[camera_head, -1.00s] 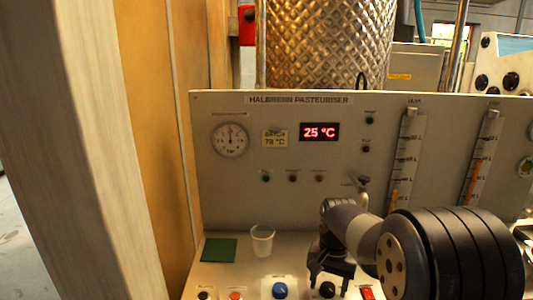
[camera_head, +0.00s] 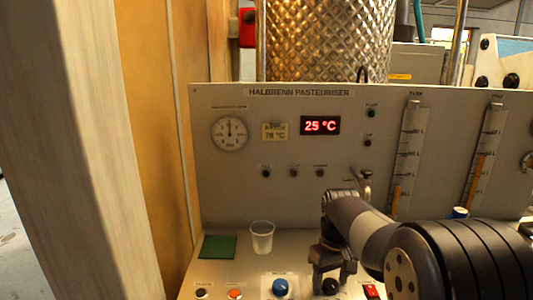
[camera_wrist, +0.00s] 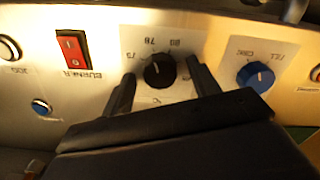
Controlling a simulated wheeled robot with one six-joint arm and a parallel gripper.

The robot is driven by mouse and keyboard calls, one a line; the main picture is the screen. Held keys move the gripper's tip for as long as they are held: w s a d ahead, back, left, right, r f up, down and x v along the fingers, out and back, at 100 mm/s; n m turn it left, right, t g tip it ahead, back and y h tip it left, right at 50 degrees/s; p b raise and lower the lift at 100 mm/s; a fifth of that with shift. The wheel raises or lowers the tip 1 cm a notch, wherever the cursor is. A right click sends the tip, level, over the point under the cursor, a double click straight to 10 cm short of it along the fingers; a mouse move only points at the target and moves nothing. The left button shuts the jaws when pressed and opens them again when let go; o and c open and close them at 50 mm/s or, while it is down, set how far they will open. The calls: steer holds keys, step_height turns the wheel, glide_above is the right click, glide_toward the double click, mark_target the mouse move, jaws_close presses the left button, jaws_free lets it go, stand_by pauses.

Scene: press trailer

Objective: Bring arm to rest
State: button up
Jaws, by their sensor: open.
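My gripper (camera_head: 326,268) hangs over the front panel at the lower middle of the head view, just above a black knob (camera_head: 330,286). In the wrist view its two dark fingers (camera_wrist: 163,92) are apart, one on each side of the black knob (camera_wrist: 160,70). Nothing is held. The knob sits on a white dial label with marks 75, 78 and 80; its exact setting is hard to read. Whether the fingers touch the knob cannot be told. My arm covers the lower right of the head view.
A blue knob (camera_head: 281,287) and a red rocker switch (camera_head: 371,291) flank the black knob. A clear cup (camera_head: 262,238) and a green pad (camera_head: 218,247) stand on the ledge to the left. The upright panel (camera_head: 240,180) behind carries a display reading 25 °C.

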steer(key=n+b, duration=0.2)
steer(key=n, duration=0.2)
steer(key=shift+f+n+b, duration=0.1)
steer(key=shift+n+b, duration=0.2)
steer(key=shift+b, duration=0.05)
steer(key=shift+r, duration=1.2)
steer(key=shift+s+f, duration=0.1)
steer(key=shift+s, duration=0.05)
